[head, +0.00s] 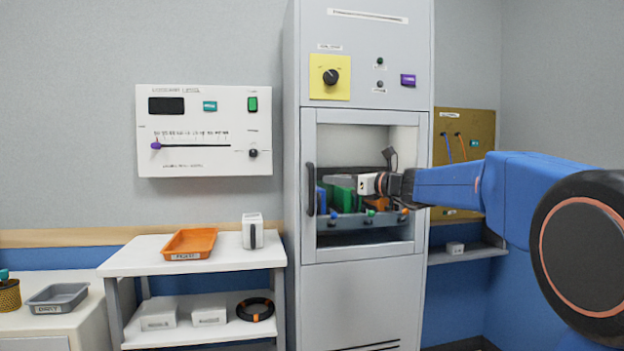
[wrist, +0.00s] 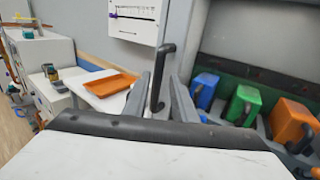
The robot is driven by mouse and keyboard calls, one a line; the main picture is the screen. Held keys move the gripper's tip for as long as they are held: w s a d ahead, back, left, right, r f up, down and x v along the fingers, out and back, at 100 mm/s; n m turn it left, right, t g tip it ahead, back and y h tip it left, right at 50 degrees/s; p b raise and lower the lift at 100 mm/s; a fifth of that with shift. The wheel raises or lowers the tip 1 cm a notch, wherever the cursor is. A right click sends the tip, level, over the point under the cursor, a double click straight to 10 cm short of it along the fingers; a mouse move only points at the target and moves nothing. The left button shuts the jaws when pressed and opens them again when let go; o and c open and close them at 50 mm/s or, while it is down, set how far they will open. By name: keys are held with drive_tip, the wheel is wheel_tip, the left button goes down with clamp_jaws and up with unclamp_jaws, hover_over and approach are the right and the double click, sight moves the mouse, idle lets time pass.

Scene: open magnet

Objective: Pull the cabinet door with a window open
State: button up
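The cabinet door (head: 308,240) is a grey frame around a large window. It looks shut in the head view. Its black upright bar handle (head: 311,188) is on the door's left side. My gripper (head: 350,183) is in front of the window, to the right of the handle and pointing left. In the wrist view my gripper (wrist: 161,80) has its two grey fingers apart. The handle (wrist: 162,76) shows between and beyond the fingertips; I see no grip on it, and the exact gap is unclear. The fingers are hard to make out in the head view.
Behind the window are blue, green and orange blocks (wrist: 243,104). Left of the cabinet stands a white shelf (head: 130,262) with an orange tray (head: 190,243). A control panel (head: 204,130) hangs on the wall above it. A yellow board (head: 470,135) is on the right.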

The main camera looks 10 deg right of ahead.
sight(314, 177)
drive_tip(key=x, duration=1)
drive_tip(key=shift+w+a, duration=0.15)
clamp_jaws()
